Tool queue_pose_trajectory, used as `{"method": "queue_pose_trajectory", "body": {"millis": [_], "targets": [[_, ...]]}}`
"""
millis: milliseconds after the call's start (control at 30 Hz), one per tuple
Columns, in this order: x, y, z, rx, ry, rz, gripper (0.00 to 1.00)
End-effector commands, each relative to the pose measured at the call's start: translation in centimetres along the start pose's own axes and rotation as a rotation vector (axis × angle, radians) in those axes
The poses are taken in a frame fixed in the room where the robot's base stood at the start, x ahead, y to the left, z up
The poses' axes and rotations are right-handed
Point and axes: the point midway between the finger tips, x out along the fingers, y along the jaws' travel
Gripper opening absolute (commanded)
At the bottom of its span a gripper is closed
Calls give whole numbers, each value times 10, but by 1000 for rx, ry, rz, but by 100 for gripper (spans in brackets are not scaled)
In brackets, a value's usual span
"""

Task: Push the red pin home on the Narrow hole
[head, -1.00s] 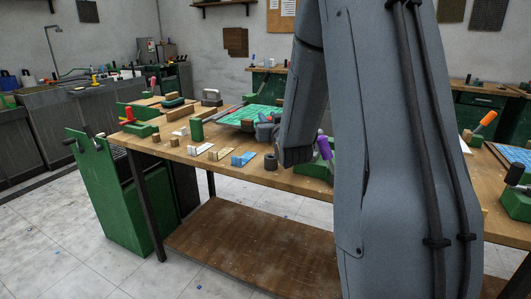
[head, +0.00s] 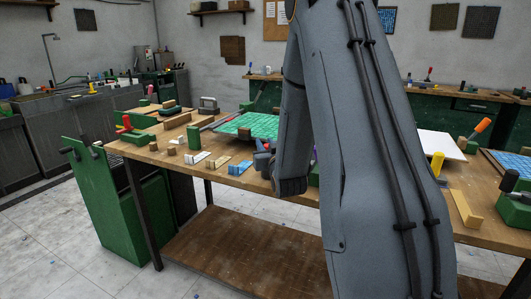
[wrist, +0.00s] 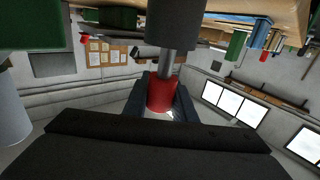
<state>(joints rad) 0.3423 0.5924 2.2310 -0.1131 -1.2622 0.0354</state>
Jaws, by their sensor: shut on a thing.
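In the wrist view my gripper (wrist: 160,106) has its dark fingers on both sides of the red pin (wrist: 162,93) and is shut on it. A bare grey shaft (wrist: 166,64) runs from the red part up to a wide dark cylinder (wrist: 169,22). I cannot tell whether the shaft sits inside that cylinder or only ends against it. In the head view my gripper (head: 263,160) is low over the workbench (head: 225,177), partly hidden by my own arm. The pin and the Narrow hole cannot be made out there.
Small blocks, one blue-topped (head: 240,167), lie along the bench's front edge. A green mosaic sheet (head: 250,125) lies behind my gripper. A red-handled green tool (head: 130,132) is at the left end. A yellow cylinder (head: 438,165) and a white board (head: 440,144) are right of my arm.

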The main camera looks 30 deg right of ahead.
Motion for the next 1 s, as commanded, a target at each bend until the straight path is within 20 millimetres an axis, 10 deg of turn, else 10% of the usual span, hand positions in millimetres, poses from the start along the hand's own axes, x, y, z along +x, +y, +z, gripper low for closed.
{"method": "queue_pose_trajectory", "body": {"millis": [733, 767, 800, 1000], "targets": [[-1, 0, 33, 0, -7, 1, 0], [-1, 0, 33, 0, -8, 1, 27], [-1, 0, 32, 0, -8, 1, 34], [-1, 0, 32, 0, -8, 1, 43]]}}
